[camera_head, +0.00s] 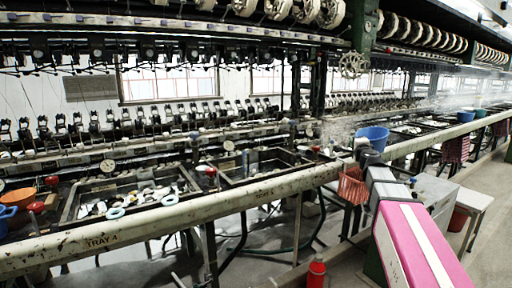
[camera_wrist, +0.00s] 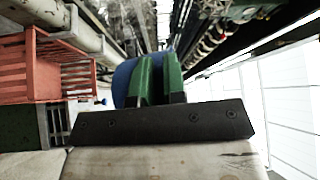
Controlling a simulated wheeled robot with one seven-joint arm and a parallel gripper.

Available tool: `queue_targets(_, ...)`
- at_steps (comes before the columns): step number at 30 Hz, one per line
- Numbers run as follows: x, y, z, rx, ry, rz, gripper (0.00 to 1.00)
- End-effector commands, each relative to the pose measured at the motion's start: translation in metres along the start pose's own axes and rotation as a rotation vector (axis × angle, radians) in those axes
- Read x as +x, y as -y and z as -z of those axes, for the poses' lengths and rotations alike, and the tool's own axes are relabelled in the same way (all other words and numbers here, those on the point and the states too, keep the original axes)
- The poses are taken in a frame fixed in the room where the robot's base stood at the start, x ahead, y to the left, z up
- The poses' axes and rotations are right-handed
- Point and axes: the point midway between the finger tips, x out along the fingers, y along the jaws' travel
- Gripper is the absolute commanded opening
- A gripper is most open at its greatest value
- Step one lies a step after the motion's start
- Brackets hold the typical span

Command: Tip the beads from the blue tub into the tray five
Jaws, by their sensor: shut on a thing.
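A blue tub (camera_head: 372,136) is at the end of my arm, above the long pale rail. It looks roughly upright; its inside and any beads cannot be made out. My gripper (camera_head: 364,149) is shut on the tub. In the wrist view the green fingers (camera_wrist: 158,80) are close together in front of the blue tub wall (camera_wrist: 122,82). Tray five (camera_head: 243,183) is the dark-rimmed basin behind the rail label "TRAY 5", left of my gripper. The tub is apart from it, to its right.
Tray four (camera_head: 98,181), holding pale pieces, is further left. Another blue tub (camera_head: 12,222) and an orange bowl (camera_head: 18,197) are at the left edge. A red basket (camera_head: 352,187) hangs at the rail below my gripper. A red bottle (camera_head: 316,273) stands in front.

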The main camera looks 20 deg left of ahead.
Motion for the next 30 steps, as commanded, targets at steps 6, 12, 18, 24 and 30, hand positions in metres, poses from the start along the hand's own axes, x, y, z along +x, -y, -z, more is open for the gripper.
queue_targets(6,0.023,0.005,-0.092,0.031,0.195,0.006,0.0)
queue_targets(12,0.032,0.01,-0.177,0.06,0.374,0.006,0.0)
queue_targets(18,0.031,0.015,-0.262,0.088,0.553,0.001,0.0)
queue_targets(24,0.022,0.021,-0.345,0.112,0.729,-0.01,0.0)
queue_targets(30,0.007,0.026,-0.408,0.13,0.867,-0.023,0.0)
